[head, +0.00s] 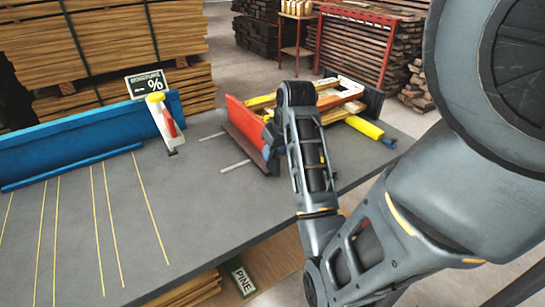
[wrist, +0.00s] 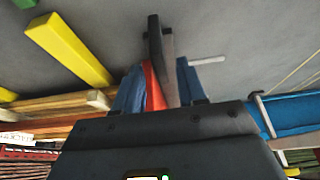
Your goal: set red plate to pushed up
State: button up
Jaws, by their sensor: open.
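The red plate (head: 246,118) stands on the grey table to the left of my forearm in the head view, with a dark strip (head: 243,148) along its lower front side. My gripper (head: 269,150) is at the plate's right end, partly hidden by my arm. In the wrist view my gripper (wrist: 158,85) is open, with blue fingers apart on both sides. A part of the red plate (wrist: 153,88) shows between the fingers, with the dark strip's end beyond it. I cannot tell whether either finger touches the plate.
A blue fence (head: 80,138) runs along the table's left back. Yellow bars (head: 364,127) and wooden pieces lie behind my forearm. The table's front left is clear.

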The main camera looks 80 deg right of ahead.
jog(key=shift+v, duration=1.45)
